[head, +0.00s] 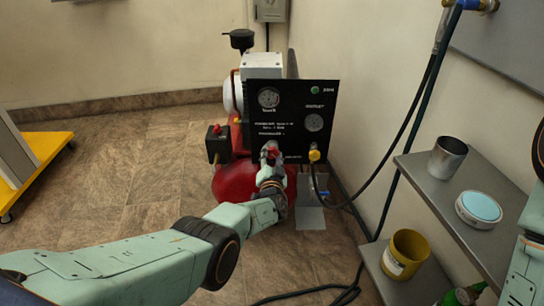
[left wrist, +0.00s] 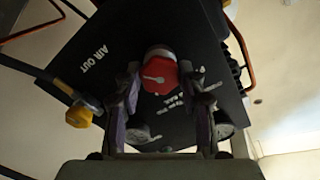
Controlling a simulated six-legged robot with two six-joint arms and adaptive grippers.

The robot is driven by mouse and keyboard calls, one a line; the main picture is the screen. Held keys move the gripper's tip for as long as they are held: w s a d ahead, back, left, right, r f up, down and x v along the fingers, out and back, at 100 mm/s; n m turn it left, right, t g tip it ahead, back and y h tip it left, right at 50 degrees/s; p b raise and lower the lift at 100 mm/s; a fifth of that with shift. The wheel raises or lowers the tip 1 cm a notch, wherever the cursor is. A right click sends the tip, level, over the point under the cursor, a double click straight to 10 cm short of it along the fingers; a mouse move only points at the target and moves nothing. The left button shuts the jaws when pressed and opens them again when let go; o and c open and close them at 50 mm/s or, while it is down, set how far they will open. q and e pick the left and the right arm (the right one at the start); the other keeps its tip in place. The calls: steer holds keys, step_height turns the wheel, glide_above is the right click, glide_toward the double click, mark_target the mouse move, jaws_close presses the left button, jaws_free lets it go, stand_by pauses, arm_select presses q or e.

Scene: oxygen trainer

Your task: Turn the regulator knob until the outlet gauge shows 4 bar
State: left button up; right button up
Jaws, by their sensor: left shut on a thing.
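The red regulator knob (left wrist: 159,76) sits on the black panel (left wrist: 110,75). In the left wrist view it is between the fingers of my left gripper (left wrist: 168,98), which is shut on it. In the head view my left gripper (head: 271,156) is at the panel's lower edge, covering most of the knob. The outlet gauge (head: 314,122) is on the right side of the panel under its label; its needle is too small to read. A second gauge (head: 268,98) is at the panel's upper left. My right gripper is in neither view.
A yellow fitting (head: 314,155) with a dark hose is close to the gripper's right. A red tank (head: 228,184) is behind the panel. A grey shelf (head: 425,175) with a metal cup (head: 447,157) and yellow bucket (head: 404,254) stands at right.

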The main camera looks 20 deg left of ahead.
arm_select(q)
steer(key=o, duration=1.2)
